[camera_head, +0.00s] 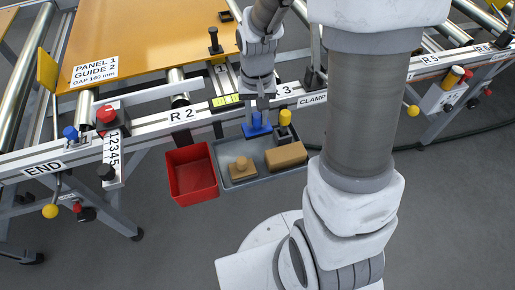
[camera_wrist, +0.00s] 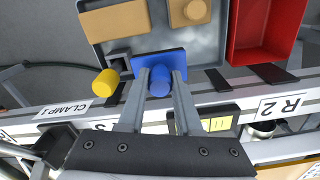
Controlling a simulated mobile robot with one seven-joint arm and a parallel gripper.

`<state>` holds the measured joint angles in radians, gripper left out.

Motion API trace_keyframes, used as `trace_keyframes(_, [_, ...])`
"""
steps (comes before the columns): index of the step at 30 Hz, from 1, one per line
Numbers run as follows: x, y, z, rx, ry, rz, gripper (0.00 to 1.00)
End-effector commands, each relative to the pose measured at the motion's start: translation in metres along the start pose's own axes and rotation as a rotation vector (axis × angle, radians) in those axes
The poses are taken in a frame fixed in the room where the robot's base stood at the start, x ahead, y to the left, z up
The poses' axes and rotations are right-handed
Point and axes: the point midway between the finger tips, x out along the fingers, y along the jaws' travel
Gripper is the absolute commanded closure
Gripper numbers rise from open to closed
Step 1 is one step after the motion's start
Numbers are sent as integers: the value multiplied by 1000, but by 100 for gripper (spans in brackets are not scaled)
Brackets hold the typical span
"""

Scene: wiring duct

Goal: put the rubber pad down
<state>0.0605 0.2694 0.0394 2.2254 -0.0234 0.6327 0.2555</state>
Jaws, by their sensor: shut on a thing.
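A blue pad with a round blue knob, which I take to be the rubber pad (camera_head: 257,131), is at the rear edge of the grey tray (camera_head: 259,160). My gripper (camera_head: 262,104) points down and is shut on its knob. In the wrist view the two fingers (camera_wrist: 160,82) stand either side of the knob, with the blue plate (camera_wrist: 170,60) just beyond them. The plate overlaps the tray's rail-side edge in both views. Whether it touches the tray or hangs above it cannot be told.
The tray holds a tan block with a knob (camera_head: 242,171), a plain tan block (camera_head: 286,155) and a dark piece with a yellow knob (camera_head: 285,117). A red bin (camera_head: 191,172) stands left of it. The labelled rail (camera_head: 182,117) runs behind. Some tray floor is bare.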

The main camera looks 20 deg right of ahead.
Motion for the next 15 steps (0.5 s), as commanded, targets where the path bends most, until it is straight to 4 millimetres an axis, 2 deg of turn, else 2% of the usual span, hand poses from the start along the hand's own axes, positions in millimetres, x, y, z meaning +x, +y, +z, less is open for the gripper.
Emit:
trace_keyframes(1, [16,0,1,0,-4,1,100])
trace_keyframes(3, [29,0,1,-1,-3,1,100])
trace_keyframes(6, [42,0,1,-1,-2,1,100])
trace_keyframes(11, [52,0,1,-1,-2,1,100])
trace_keyframes(15, [72,0,2,-2,-3,1,100])
